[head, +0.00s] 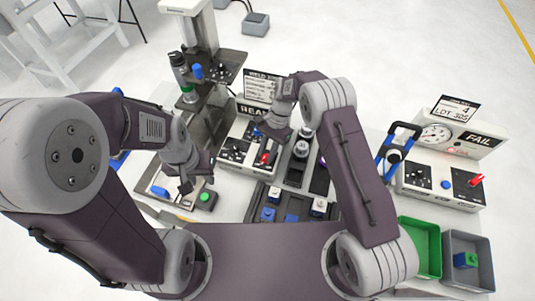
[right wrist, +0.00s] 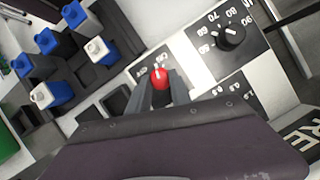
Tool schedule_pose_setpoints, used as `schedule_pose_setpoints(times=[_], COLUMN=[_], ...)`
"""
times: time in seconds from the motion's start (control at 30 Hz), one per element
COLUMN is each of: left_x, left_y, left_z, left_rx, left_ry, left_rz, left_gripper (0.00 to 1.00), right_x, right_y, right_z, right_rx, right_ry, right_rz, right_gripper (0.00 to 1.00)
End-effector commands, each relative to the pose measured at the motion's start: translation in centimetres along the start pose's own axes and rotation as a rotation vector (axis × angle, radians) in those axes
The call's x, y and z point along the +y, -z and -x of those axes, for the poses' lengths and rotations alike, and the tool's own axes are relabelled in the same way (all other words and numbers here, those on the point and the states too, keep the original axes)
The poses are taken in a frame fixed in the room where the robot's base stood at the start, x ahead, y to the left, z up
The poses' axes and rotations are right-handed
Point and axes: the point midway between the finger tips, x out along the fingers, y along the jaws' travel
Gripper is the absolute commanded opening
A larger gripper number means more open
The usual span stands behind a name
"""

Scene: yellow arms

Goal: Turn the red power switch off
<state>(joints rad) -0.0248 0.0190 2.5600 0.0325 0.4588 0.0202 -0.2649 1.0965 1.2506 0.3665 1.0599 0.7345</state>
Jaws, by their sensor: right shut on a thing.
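The red power switch (head: 266,157) sits on a black plate on the front of the white welder control box (head: 237,148). In the right wrist view its round red tip (right wrist: 160,77) shows between my right gripper's fingertips (right wrist: 162,90). My right gripper (head: 269,146) is shut on the switch, reaching down from above; the fingers hide its lower part. The plate's ON/OFF lettering is too small to read surely. My left gripper (head: 187,182) hangs at the left, above the welder's base and apart from the switch; its finger gap is unclear.
A black dial (right wrist: 231,37) is beside the switch. A tray of blue and white parts (head: 290,213) lies in front. A tester (head: 440,168) showing FAIL has another red switch (head: 476,180). Green (head: 428,222) and grey (head: 484,238) bins stand at right.

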Motion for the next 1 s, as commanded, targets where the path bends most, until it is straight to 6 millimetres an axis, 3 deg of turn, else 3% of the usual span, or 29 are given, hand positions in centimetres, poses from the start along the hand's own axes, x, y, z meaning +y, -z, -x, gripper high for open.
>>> schedule_pose_setpoints(times=[0.5,1.0], left_x=[0.0,-0.1], left_y=[-0.2,-0.3], left_z=[-2.3,-3.2], left_rx=[0.000,0.000], left_ry=[0.000,0.000], left_rz=[0.000,0.000], left_gripper=[0.37,0.37], right_x=[-0.7,-0.9], right_y=[-0.1,-0.3], right_z=[0.0,0.1], right_rx=[0.005,0.006], right_ry=[-0.181,-0.339], right_rz=[0.453,0.831], right_gripper=[0.00,0.00])
